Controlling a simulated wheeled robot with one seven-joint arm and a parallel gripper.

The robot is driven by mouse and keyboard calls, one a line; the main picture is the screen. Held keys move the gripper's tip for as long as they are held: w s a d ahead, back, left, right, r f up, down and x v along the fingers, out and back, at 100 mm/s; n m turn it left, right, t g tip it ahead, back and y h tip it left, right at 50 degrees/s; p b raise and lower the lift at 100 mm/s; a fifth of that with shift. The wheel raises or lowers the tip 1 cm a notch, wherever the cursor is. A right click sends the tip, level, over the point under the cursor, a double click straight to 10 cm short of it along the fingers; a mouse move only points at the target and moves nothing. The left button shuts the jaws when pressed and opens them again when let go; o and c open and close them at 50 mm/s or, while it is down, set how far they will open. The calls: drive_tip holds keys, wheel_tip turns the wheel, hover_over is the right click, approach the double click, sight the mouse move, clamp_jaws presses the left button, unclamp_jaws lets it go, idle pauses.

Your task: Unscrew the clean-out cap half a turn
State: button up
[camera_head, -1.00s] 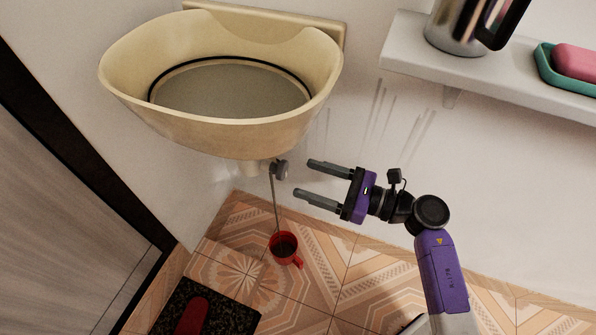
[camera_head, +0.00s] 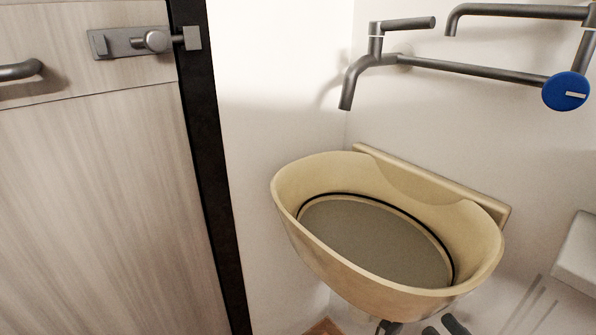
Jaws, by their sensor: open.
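The clean-out cap (camera_head: 388,327) is a small dark grey part under the cream basin (camera_head: 300,235), at the bottom edge of the head view. Only its upper part shows; the rest is cut off. My gripper (camera_head: 442,326) shows only as dark fingertips at the same edge, just right of the cap. The fingers are open, and they appear apart from the cap with nothing between them. The basin holds greyish water (camera_head: 375,240) or has a grey bottom; I cannot tell which.
A grey wall faucet (camera_head: 358,75) with a blue knob (camera_head: 566,91) is above the basin. A wooden door (camera_head: 90,210) with a latch (camera_head: 150,41) stands left. A pale shelf (camera_head: 578,255) edges in at right. The floor is almost wholly out of view.

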drive_tip(key=s+r+m+t+h, duration=0.45)
drive_tip(key=s+m+h, duration=0.4)
drive_tip(key=m, duration=1.15)
drive_tip(key=s+a+f+m+g, duration=0.2)
drive_tip(key=s+m+g, duration=0.1)
drive_tip(key=s+m, duration=0.35)
drive_tip(key=s+a+f+m+g, duration=0.25)
drive_tip(key=s+m, duration=0.25)
drive_tip(key=s, duration=0.3)
drive_tip(key=s+a+f+m+g, duration=0.2)
drive_tip(key=s+a+m, duration=0.1)
drive_tip(key=s+m, duration=0.3)
wheel_tip(320, 180, up, 27)
drive_tip(key=p, duration=2.7)
drive_tip(key=shift+d+r+n+h, duration=0.25)
drive_tip(key=shift+n+h, duration=0.1)
drive_tip(key=shift+h, duration=0.1)
